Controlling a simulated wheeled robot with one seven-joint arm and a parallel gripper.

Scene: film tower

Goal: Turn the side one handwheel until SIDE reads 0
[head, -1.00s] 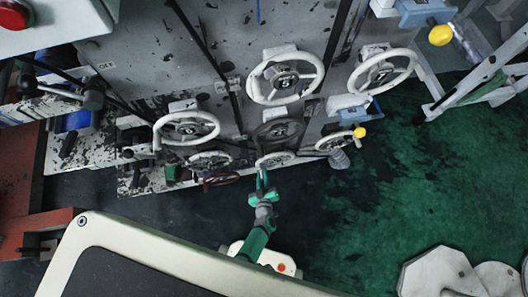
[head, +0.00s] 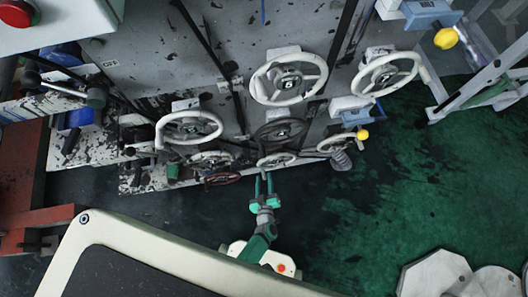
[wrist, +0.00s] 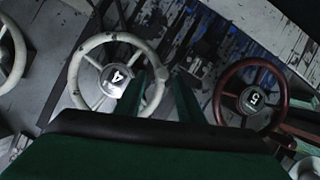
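Several handwheels sit on the grey machine front in the head view; none there shows a label I can read as side one, and no SIDE readout is legible. My gripper (head: 264,177) is open and empty, just below a small white handwheel (head: 289,163). In the wrist view, a white handwheel marked 4 (wrist: 88,48) lies left of centre, and a dark red handwheel marked 5 (wrist: 222,76) lies to the right. Contact cannot be told.
A large white handwheel (head: 263,87) and another (head: 387,91) sit higher on the panel, with one at left (head: 160,132). The dark red wheel (head: 222,179) is low, left of my gripper. A yellow knob (head: 362,134) sticks out at right. Green floor (head: 400,190) is open at right.

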